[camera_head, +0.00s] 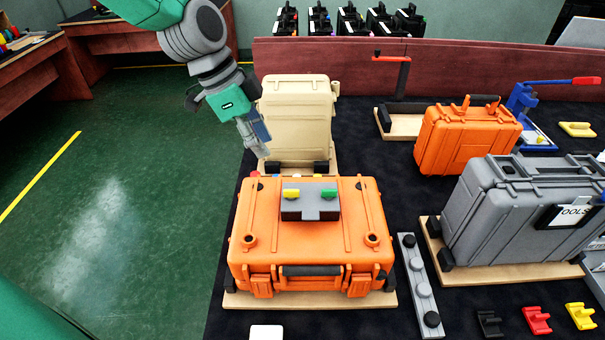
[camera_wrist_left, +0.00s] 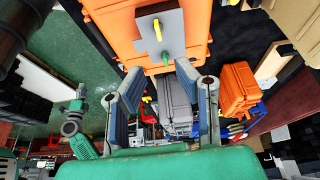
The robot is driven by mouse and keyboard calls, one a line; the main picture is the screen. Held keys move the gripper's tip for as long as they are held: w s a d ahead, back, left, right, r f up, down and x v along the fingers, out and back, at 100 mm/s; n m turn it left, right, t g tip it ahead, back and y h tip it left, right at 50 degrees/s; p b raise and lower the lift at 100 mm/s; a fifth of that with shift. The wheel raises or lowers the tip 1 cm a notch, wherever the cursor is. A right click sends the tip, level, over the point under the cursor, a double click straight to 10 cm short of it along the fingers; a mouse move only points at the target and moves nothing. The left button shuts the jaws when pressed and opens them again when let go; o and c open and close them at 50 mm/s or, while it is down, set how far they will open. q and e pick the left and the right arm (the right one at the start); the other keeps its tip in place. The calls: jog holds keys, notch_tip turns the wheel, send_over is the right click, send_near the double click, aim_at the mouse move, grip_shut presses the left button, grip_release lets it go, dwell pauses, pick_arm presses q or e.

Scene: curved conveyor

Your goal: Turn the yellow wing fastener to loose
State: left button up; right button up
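The yellow wing fastener (camera_head: 291,193) sits on a grey block (camera_head: 310,208) on top of the orange case (camera_head: 310,250). A green wing fastener (camera_head: 328,193) is to its right on the same block. In the left wrist view the yellow fastener (camera_wrist_left: 157,30) is at the top, above the fingers. My left gripper (camera_head: 258,145) is above and behind the orange case, beside the beige case, apart from the fastener. Its two fingers stand apart and empty in the left wrist view (camera_wrist_left: 163,100). My right gripper cannot be made out in either view.
The beige case (camera_head: 296,105) stands upright behind the orange case. A smaller orange case (camera_head: 468,138) and a grey tool case (camera_head: 520,210) stand to the right. A grey strip with knobs (camera_head: 420,285) lies right of the near case. Green floor lies left of the table.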

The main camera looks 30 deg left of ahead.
aim_at(291, 190)
pick_arm(q)
jog(key=x, duration=1.3)
jog(key=shift+s+d+f, duration=0.1)
jog(key=shift+s, duration=0.05)
jog(key=shift+f, duration=0.25)
jog(key=shift+a, duration=0.2)
jog(key=shift+d, duration=0.1)
grip_shut()
